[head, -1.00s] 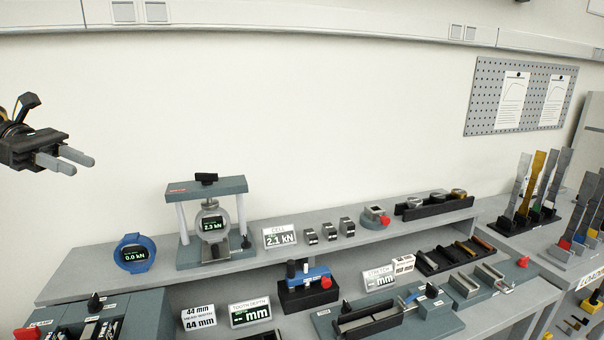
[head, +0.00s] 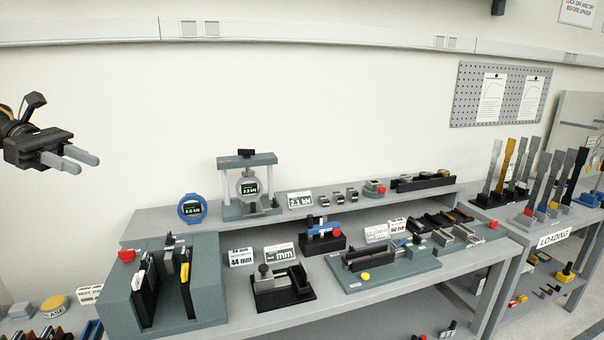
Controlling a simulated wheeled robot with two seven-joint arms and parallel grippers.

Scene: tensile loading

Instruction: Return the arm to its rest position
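My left gripper (head: 79,160) is at the far left of the head view, raised in front of the bare wall. Its two grey fingers point right with a gap between them, and nothing is held there. It is well clear of the bench (head: 235,297) and its instruments. My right gripper is not in the picture.
On the raised shelf stand a press frame with a dial (head: 249,186) and a blue round gauge (head: 192,208). A grey-green fixture block (head: 207,291) stands at the front left. Metal strips (head: 541,180) stand in racks at the right. The wall space beside the gripper is clear.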

